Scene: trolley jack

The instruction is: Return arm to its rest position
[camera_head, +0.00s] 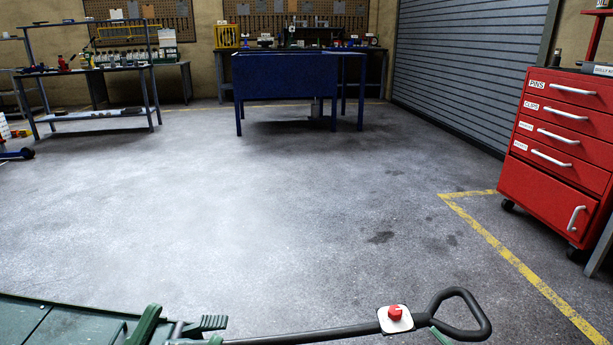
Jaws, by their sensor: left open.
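The trolley jack shows only in part along the bottom edge. Its green body (52,322) lies at the lower left, with a ribbed green pedal (208,323) beside it. Its black handle bar (300,336) runs right, almost level, to a loop grip (482,318). A red knob (395,313) sits on a white plate on the bar. The lower parts of the jack are cut off by the frame. I make out neither of my grippers nor my arms, and nothing is seen holding the handle.
A red drawer cabinet (558,150) on castors stands at the right, near a yellow floor line (515,262). A blue tub (285,75) on legs and a metal workbench (95,69) stand farther back. The grey floor (250,200) between is clear, with dark stains.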

